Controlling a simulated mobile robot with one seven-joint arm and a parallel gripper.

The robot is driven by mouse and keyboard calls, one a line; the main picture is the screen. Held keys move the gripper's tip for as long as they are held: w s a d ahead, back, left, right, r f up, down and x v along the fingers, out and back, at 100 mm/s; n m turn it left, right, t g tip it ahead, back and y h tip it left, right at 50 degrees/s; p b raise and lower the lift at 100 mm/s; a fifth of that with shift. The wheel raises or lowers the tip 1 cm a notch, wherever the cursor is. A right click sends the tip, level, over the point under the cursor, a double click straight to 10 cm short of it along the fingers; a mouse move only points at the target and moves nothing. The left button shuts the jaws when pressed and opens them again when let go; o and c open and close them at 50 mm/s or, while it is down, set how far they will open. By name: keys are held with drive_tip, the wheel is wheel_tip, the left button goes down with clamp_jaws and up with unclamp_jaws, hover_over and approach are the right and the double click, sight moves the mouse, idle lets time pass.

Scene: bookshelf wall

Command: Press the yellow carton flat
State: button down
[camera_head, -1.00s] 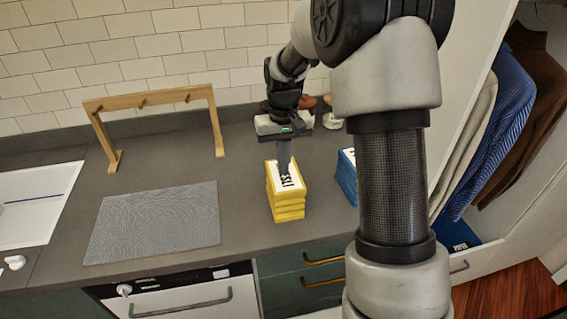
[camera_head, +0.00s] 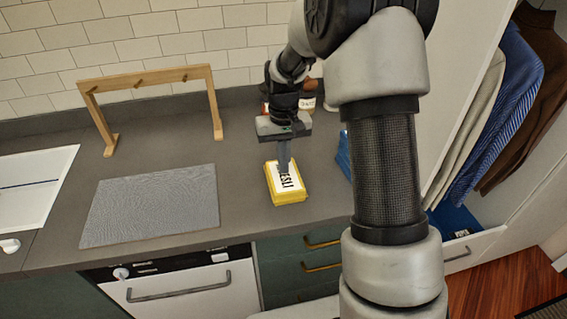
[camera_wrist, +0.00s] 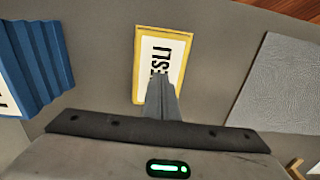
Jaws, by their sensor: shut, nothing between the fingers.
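The yellow carton (camera_head: 284,192) lies on the grey counter with its white, black-lettered face up. It is low, with only a thin yellow side showing. My gripper (camera_head: 284,168) is shut and empty, pointing down with its fingertips at the far part of the carton's top. The fingers appear to touch the carton and cover part of its lettering. In the wrist view the carton (camera_wrist: 178,45) lies beyond the closed fingers (camera_wrist: 162,85), its face framed by a yellow border.
A blue pleated carton (camera_wrist: 38,50) stands beside the yellow one, mostly behind my arm in the head view. A grey mat (camera_head: 150,205) and a wooden rack (camera_head: 150,78) are to the left. Jars (camera_head: 305,103) stand behind my gripper. Clothes (camera_head: 500,110) hang at right.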

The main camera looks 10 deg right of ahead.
wheel_tip(320, 180, up, 13)
drive_tip(key=shift+f+p, duration=0.15)
drive_tip(key=shift+p, duration=0.25)
drive_tip(key=shift+w, duration=0.1)
drive_tip(key=s+r+t+p, duration=0.2)
drive_tip(key=s+r+t, duration=0.1)
drive_tip(key=s+r, duration=0.95)
drive_tip(key=s+r+t+p, duration=0.1)
drive_tip(key=s+t+p, duration=0.1)
drive_tip(key=s, duration=1.1)
drive_tip(key=shift+r+t, duration=0.2)
drive_tip(key=shift+t, duration=0.1)
drive_tip(key=shift+s+d, duration=0.1)
